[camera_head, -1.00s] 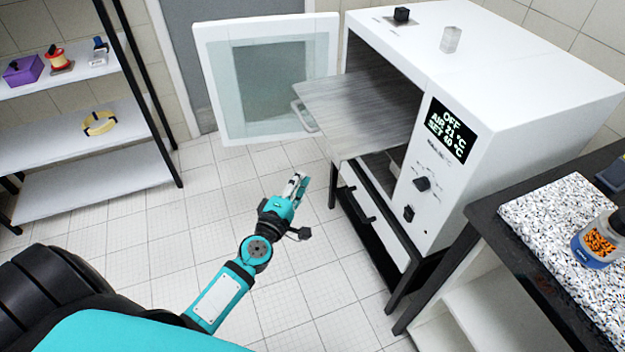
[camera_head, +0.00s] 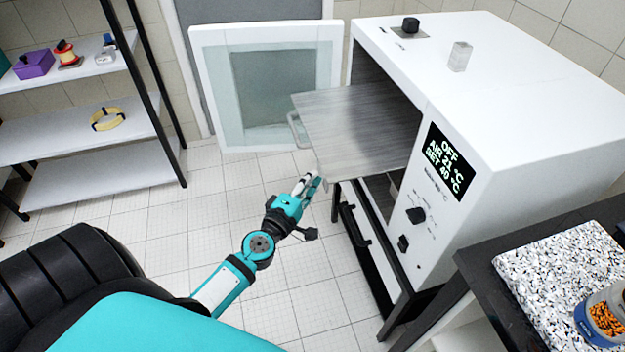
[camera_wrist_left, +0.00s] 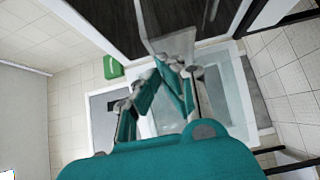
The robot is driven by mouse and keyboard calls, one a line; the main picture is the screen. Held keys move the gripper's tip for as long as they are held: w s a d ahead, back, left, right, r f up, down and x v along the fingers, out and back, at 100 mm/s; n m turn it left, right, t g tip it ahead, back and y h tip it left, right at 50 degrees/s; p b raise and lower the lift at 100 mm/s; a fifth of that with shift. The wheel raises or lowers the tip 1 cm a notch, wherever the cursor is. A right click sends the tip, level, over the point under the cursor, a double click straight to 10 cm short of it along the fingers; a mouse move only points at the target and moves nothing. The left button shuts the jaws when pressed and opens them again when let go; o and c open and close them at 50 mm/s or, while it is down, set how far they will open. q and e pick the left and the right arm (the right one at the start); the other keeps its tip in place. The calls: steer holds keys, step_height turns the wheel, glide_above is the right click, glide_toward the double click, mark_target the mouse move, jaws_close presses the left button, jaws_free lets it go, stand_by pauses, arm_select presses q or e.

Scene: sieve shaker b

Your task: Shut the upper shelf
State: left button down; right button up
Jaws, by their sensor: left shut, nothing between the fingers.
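The upper shelf (camera_head: 355,125) is a grey metal sheet that sticks well out of the open white oven (camera_head: 480,85). The oven door (camera_head: 265,85), white-framed with a glass pane, stands swung wide open to the left. My left gripper (camera_head: 314,180) is shut and empty, close to the near front corner of the shelf. I cannot tell whether it touches the shelf. In the left wrist view the fingertips (camera_wrist_left: 168,64) are just below a grey lip (camera_wrist_left: 176,44) under a dark surface. My right gripper is not in view.
A lower drawer front with a black handle (camera_head: 356,226) is under the shelf. A dark bench with a speckled board (camera_head: 560,270) and a jar (camera_head: 605,318) stands at right. A rack (camera_head: 90,165) with small items stands at left. The tiled floor between is clear.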

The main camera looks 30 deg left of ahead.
mark_target(391, 162)
arm_select(q)
steer(key=shift+d+r, duration=0.1)
steer(key=shift+d, duration=0.05)
steer(key=shift+w+d, duration=0.2)
steer(key=shift+w, duration=0.1)
steer(key=w+d+p, duration=0.1)
steer(key=w+d, duration=0.2)
steer(key=w+d+p, duration=0.1)
steer(key=w+d, duration=0.2)
steer(key=w, duration=0.1)
steer(key=shift+w+d+r, duration=0.15)
steer(key=shift+w, duration=0.1)
steer(key=w+d, duration=0.3)
steer(key=w, duration=0.1)
steer(key=w+d, duration=0.4)
steer(key=shift+f, duration=0.2)
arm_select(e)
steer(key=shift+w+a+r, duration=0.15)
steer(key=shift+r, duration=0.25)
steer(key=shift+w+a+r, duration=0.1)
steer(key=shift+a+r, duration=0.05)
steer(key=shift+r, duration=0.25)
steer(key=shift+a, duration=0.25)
arm_select(q)
steer(key=shift+a, duration=0.1)
